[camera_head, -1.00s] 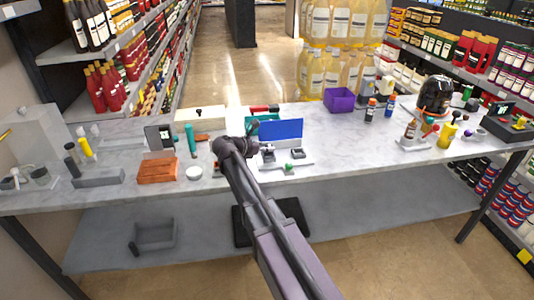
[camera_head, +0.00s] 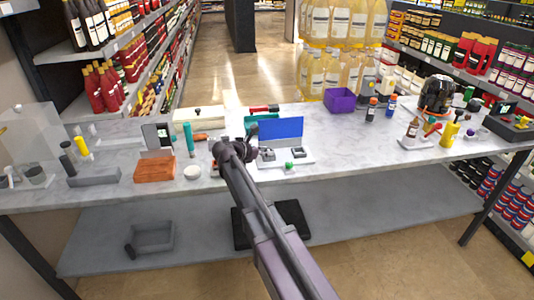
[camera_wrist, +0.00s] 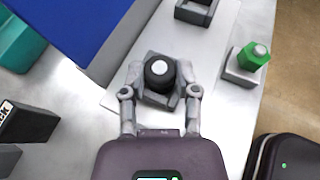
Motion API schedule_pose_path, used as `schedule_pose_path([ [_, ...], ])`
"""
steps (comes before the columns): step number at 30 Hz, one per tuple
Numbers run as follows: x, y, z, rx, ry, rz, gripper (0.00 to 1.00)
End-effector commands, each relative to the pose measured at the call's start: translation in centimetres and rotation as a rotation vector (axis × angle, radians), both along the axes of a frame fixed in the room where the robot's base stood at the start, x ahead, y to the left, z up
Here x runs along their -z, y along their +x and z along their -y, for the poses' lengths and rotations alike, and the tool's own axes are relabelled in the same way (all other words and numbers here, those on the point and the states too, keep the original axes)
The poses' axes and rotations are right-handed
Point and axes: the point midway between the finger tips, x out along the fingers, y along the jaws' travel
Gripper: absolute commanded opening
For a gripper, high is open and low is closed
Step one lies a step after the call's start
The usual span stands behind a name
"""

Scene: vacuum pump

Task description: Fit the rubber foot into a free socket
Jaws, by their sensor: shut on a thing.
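My gripper (camera_wrist: 160,92) has its two grey fingers closed around a round black rubber foot (camera_wrist: 158,74) with a white centre. A grey block (camera_wrist: 150,98) lies right under and around the foot. I cannot tell whether the foot is in it or above it. A grey square socket (camera_wrist: 197,9) with a dark, empty-looking hollow is at the top of the wrist view. In the head view, my gripper (camera_head: 246,150) is at the left side of the white board (camera_head: 305,160), and my arm hides the foot. Grey sockets (camera_head: 297,153) show on the board.
A green knob on a small block (camera_wrist: 247,62) stands right of the fingers. A blue panel (camera_head: 281,130) rises behind the board. A brick-coloured block (camera_head: 155,169) and a white round dish (camera_head: 192,172) lie to the left. A purple bin (camera_head: 340,100) stands further back.

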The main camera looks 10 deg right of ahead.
Motion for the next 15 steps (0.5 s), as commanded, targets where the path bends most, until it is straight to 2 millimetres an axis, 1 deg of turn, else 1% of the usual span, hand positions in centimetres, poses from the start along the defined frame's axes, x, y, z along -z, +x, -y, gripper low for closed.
schedule_pose_path([
  [4, 0.0, 0.0, 0.0, 0.0, 0.0, 0.0, 0.0],
  [15, 1.0, -0.1, 0.0, 0.001, 0.004, -0.001, 0.0],
])
